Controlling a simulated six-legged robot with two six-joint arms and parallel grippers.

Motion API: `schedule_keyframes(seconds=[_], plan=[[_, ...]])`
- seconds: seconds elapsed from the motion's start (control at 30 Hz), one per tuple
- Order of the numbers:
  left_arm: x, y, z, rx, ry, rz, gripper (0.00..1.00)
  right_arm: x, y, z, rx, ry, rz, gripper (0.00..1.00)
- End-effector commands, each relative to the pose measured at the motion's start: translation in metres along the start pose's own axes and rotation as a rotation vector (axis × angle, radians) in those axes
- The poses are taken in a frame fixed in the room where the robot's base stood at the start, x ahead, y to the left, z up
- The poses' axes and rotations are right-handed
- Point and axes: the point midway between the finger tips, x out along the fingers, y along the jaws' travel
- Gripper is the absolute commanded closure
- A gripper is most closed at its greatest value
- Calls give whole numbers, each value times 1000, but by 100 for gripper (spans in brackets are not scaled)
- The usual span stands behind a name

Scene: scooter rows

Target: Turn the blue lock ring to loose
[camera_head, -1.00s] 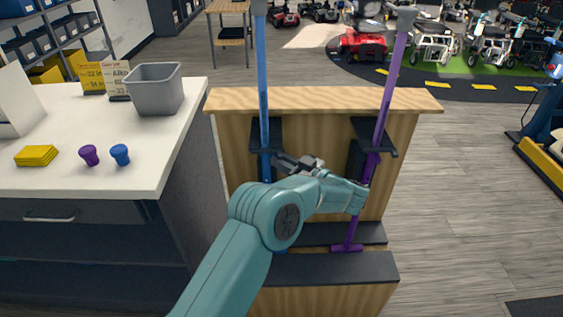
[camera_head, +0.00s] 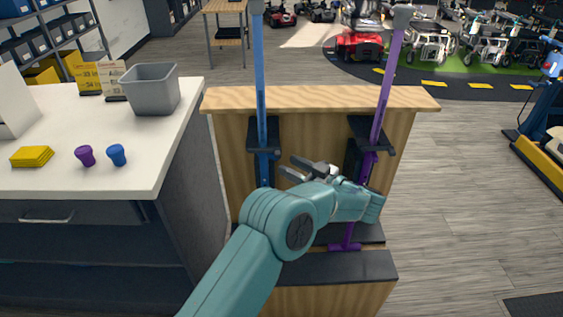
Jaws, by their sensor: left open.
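The blue pole (camera_head: 261,90) stands upright at the left of a wooden stand, passing through a black bracket (camera_head: 264,130). The lock ring on it is too small to make out clearly; a collar-like part sits around the pole just below the bracket. My left gripper (camera_head: 286,166) is open and empty, just right of the blue pole. Its fingers point left toward the pole, with a small gap between. Its wrist covers part of the purple pole (camera_head: 383,100), which leans at the right. My right gripper is not in view.
The wooden stand (camera_head: 320,98) has a dark lower step (camera_head: 335,268). Open floor lies to the right.

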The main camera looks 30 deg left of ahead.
Motion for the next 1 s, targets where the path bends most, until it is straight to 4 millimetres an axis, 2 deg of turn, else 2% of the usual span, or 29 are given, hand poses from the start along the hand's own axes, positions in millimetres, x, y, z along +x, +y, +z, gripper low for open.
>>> schedule_keyframes(seconds=[0.03, 0.2, 0.4, 0.6, 1.0], plan=[[-16, 1, 1, -1, 1, 5, 57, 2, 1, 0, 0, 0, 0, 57], [-61, 1, 1, 0, 1, 4, 57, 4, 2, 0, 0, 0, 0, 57], [-100, 0, 1, 0, 0, 2, 57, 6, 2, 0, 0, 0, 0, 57], [-115, 0, 0, -1, 1, -1, 57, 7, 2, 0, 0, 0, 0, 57], [-116, 0, 0, -1, 1, -1, 57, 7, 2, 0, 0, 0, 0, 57]])
